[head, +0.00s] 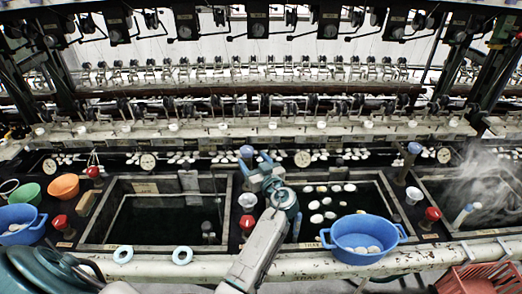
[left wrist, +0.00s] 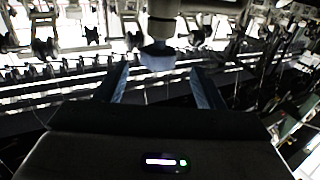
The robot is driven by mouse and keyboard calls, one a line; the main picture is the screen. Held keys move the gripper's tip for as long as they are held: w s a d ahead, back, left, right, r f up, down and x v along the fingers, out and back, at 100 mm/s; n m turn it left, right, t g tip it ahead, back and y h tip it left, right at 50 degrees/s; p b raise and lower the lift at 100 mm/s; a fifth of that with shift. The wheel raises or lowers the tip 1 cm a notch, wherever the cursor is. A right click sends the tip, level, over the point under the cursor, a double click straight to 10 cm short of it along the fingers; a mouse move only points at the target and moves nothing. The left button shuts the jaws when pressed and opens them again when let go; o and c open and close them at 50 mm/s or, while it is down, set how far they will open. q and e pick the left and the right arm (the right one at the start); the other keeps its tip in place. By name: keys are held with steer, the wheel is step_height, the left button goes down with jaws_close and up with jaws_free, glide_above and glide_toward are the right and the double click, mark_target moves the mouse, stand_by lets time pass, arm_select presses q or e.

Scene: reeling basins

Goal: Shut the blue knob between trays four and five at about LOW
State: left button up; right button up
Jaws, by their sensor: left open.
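A blue knob (head: 247,152) stands on the dark deck behind the divider between two water basins; tray numbers are too small to read. My left gripper (head: 254,162) is at this knob, its teal fingers open and pointing away from me. In the left wrist view the knob (left wrist: 157,57) shows pale blue on a grey stem, centred between the two spread fingers (left wrist: 160,70). Whether the fingers touch it I cannot tell; a gap shows on both sides. The knob's dial setting cannot be read. My right gripper is not in view.
Another blue knob (head: 413,148) stands farther right. Red knobs (head: 247,223) and white cups (head: 247,201) line the dividers. A blue basket (head: 363,236) sits on the front of the right basin, where white cocoons (head: 316,218) float. Steam rises at far right.

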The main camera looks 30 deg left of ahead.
mark_target(245, 149)
arm_select(q)
steer(key=shift+w+a, duration=0.2)
steer(key=shift+w, duration=0.15)
steer(key=p+x, duration=0.4)
steer(key=x, duration=0.1)
steer(key=shift+w+a+r, duration=0.1)
steer(key=shift+a+r, duration=0.05)
steer(key=shift+a, duration=0.15)
steer(key=shift+w+a+f, duration=0.2)
steer(key=shift+w+a, duration=0.1)
steer(key=shift+a, duration=0.15)
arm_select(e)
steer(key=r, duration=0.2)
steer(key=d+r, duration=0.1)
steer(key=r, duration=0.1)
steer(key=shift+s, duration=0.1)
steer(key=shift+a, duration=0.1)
